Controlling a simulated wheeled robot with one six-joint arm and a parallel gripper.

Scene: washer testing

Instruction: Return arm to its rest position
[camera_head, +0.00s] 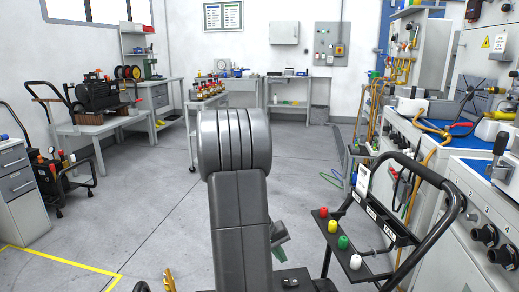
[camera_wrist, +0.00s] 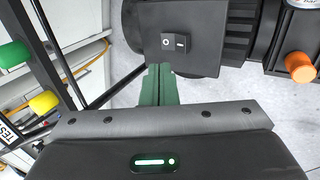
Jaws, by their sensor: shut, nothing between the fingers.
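My gripper (camera_wrist: 160,85) shows in the wrist view, its two green fingers closed together with nothing between them. The fingertips point towards a dark machine body (camera_wrist: 212,48) with a small rocker switch (camera_wrist: 175,42). I cannot tell whether the tips touch it. In the head view my grey arm (camera_head: 238,215) stands upright in the middle of the picture, folded at a large rounded joint. My gripper is mostly hidden behind the arm there.
A black cart handle (camera_head: 436,181) and a shelf with coloured caps (camera_head: 336,240) are close on the right. Green (camera_wrist: 14,54) and yellow (camera_wrist: 43,102) caps show in the wrist view. A bench with valves and hoses (camera_head: 470,180) lines the right side. Open floor (camera_head: 140,215) lies to the left.

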